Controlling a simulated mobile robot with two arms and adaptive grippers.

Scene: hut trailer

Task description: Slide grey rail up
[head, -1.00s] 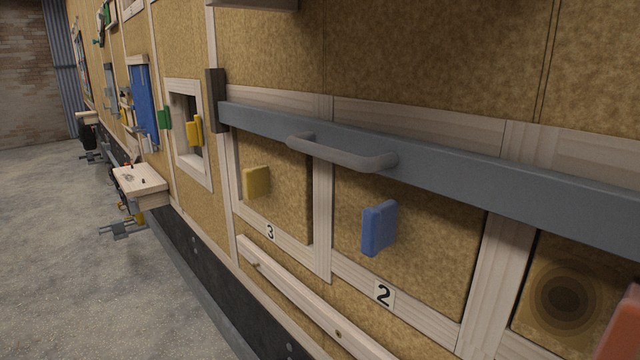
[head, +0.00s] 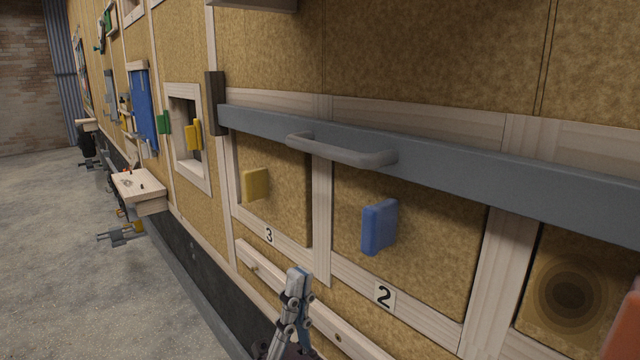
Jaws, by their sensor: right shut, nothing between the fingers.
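The grey rail (head: 480,170) is a long bar across the wooden wall panel, above the numbered doors. A grey handle (head: 342,151) stands out from its left part. The rail's left end meets a dark upright block (head: 216,101). My right gripper (head: 297,275) has its fingers together and empty, pointing up at the bottom of the picture. It is below the handle and apart from it, in front of the lower wooden strip. My left gripper does not show.
Below the rail are a door with a yellow knob (head: 255,184), a door with a blue knob (head: 379,227) and, at the right edge, a red block (head: 622,325). A wooden shelf (head: 139,190) juts from the wall at left.

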